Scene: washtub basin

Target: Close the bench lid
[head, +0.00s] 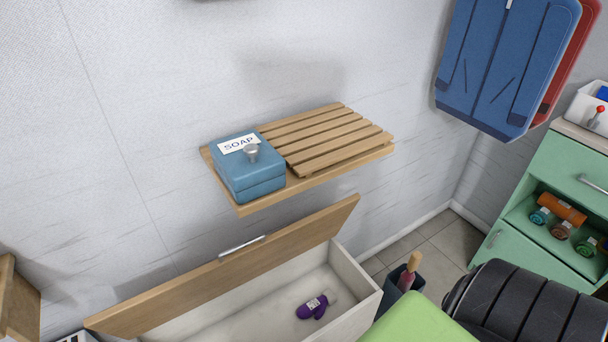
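The bench (357,308) is a pale box against the wall at the bottom of the head view. Its wooden lid (190,289) stands open, tilted up at the back of the box. A metal handle (242,248) sits near the lid's upper edge. A purple bottle (312,307) with a light label lies inside the box on its floor. The box's near left part is cut off by the picture's lower edge. Neither of my grippers is in view.
A wooden wall shelf (247,208) above the lid holds a blue soap box (247,172) and a slatted rack (325,140). A dark bin (404,279) stands right of the bench. A green cabinet (563,165) stands at the right. A blue folded item (502,60) hangs on the wall.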

